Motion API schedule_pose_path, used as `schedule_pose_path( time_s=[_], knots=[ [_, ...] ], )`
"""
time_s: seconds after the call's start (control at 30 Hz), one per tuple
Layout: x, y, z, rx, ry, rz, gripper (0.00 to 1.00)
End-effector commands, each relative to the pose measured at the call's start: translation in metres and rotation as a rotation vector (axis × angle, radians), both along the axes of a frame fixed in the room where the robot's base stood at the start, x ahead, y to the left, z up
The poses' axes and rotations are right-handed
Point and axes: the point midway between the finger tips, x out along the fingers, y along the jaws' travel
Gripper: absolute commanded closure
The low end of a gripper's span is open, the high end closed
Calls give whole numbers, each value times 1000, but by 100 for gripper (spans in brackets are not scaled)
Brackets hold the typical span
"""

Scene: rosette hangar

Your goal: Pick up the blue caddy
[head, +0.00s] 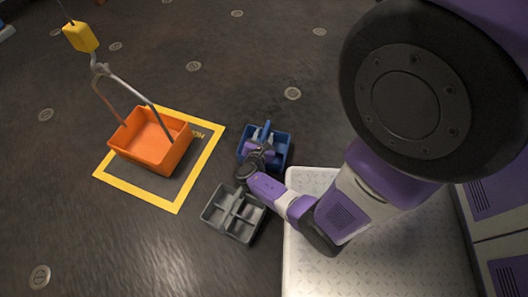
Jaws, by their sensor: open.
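The blue caddy (284,148) sits on the dark floor near the middle of the head view, with a blue handle across its top and pale items inside. My gripper (262,146) is over the caddy, close to its handle. The wrist and arm cover the caddy's near left part. The fingertips are small and partly hidden, and the jaws are open. I cannot tell whether they are around the handle or only above it.
A grey divided caddy (233,213) stands close by on the near left. An orange bin (153,141) hangs by its handle from a yellow hook block (80,37), inside a yellow floor square (180,205).

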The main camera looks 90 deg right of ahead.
Motion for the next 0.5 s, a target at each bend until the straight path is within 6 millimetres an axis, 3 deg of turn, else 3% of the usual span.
schedule_pose_path(
  time_s=[0.13,0.37,0.5],
  knots=[
    [-2,-12,-7,1,0,-2,58],
    [-2,-13,-6,1,1,1,58],
    [-2,-13,-5,1,1,1,82]
  ],
)
